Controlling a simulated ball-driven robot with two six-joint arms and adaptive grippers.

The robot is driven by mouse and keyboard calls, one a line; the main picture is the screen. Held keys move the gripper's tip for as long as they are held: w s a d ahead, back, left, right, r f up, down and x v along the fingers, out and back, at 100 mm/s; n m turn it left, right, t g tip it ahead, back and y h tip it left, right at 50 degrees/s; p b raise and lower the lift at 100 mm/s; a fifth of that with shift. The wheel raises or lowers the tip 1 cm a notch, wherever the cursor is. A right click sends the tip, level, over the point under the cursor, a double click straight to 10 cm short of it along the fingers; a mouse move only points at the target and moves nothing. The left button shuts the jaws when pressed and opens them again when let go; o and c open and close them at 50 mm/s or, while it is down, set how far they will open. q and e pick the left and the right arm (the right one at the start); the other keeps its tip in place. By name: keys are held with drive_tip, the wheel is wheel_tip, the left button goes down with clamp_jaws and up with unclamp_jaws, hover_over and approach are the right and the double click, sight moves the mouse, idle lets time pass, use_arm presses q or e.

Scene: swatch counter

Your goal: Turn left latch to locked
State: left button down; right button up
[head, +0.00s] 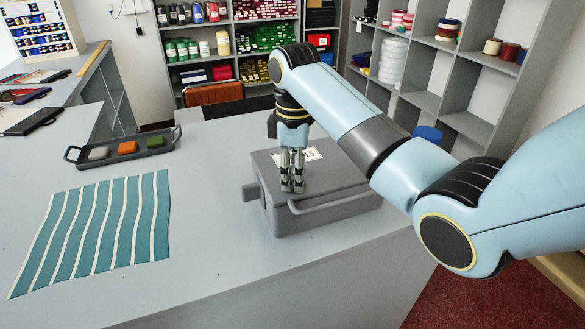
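A dark grey case (325,217) stands on the light grey counter. Its lid carries a white label (312,154), partly covered by my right gripper. A small grey block (251,192) sticks out from the case's left side; I cannot tell whether it is the left latch. A bar handle (345,198) runs along the front. My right gripper (292,189) points down at the lid's front left edge, fingertips just above the handle's left end. Its fingers are close together, with a narrow gap; I cannot tell whether they touch or hold anything. My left gripper is out of view.
A dark tray (164,152) with grey, orange and green pieces stands at the left. A teal and white striped cloth (98,230) lies in front of it. The counter (212,270) between cloth and case is clear. Shelves (425,97) stand behind.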

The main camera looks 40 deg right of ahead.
drive_tip(key=shift+s, duration=0.15)
drive_tip(key=shift+c, duration=0.6)
clamp_jaws()
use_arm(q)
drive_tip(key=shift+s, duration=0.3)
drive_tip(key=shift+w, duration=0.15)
use_arm(e)
drive_tip(key=shift+m, duration=0.4)
drive_tip(key=m, duration=0.4)
drive_tip(key=shift+m, duration=0.4)
drive_tip(key=m, duration=0.6)
drive_tip(key=shift+m, duration=0.4)
